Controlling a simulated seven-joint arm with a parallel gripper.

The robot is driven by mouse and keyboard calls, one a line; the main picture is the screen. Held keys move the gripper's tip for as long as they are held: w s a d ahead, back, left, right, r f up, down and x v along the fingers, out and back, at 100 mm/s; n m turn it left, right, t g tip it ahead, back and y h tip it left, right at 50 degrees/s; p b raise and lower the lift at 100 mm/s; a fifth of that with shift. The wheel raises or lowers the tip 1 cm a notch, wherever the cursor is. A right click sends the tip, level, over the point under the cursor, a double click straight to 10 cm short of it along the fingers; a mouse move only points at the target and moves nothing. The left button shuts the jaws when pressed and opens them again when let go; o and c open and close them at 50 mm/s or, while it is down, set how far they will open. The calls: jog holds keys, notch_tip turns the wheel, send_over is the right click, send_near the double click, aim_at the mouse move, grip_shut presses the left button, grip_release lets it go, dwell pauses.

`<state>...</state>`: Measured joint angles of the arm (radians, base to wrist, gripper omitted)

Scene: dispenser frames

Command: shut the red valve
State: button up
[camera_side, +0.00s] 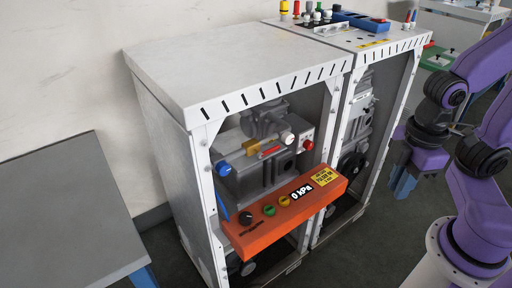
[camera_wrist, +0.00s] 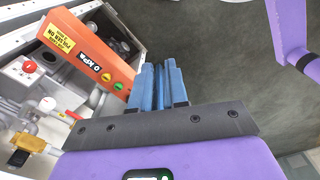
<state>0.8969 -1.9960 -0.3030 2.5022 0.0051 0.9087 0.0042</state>
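A red lever handle (camera_side: 266,153) sits on brass-coloured pipework inside the left white cabinet; it also shows in the wrist view (camera_wrist: 52,115), low on the left. A round red knob (camera_side: 307,144) is on a grey box just right of it, and it shows in the wrist view (camera_wrist: 29,66) too. I cannot tell for certain which is the valve, though the lever sits on the pipe. My gripper (camera_side: 403,184) hangs in free air to the right of the cabinets, away from both. Its blue fingers (camera_wrist: 162,82) lie close together with nothing visible between them.
An orange panel (camera_side: 285,212) with buttons and a "0 kPa" display juts out in front of the pipework. A blue-handled part (camera_side: 223,169) and a white knob (camera_side: 287,137) are close by. White cabinet posts frame the opening. A grey table (camera_side: 65,215) stands left.

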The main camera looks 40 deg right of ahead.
aim_at(275, 149)
jog(key=shift+a+f+m, duration=0.1)
jog(key=shift+a+m, duration=0.2)
grip_shut()
jog(key=w+a+f+m+t+y, duration=0.3)
jog(key=w+a+m+y, duration=0.2)
jog(key=w+a+m, duration=0.75)
jog(key=w+d+m+t+h, duration=0.2)
jog(key=w+d+m+t, duration=0.2)
jog(key=m, duration=0.4)
jog(key=w+d+f+m+t+h, duration=0.1)
jog(key=w+d+m+t+h, duration=0.2)
jog(key=d+m, duration=0.4)
jog(key=shift+w+d+m+t, duration=0.25)
jog(key=shift+w+m+t, duration=0.25)
jog(key=shift+w+m, duration=0.55)
jog(key=shift+s+f, duration=0.1)
jog(key=shift+s, duration=0.05)
jog(key=shift+d+x, duration=0.2)
jog(key=shift+x, duration=6.7)
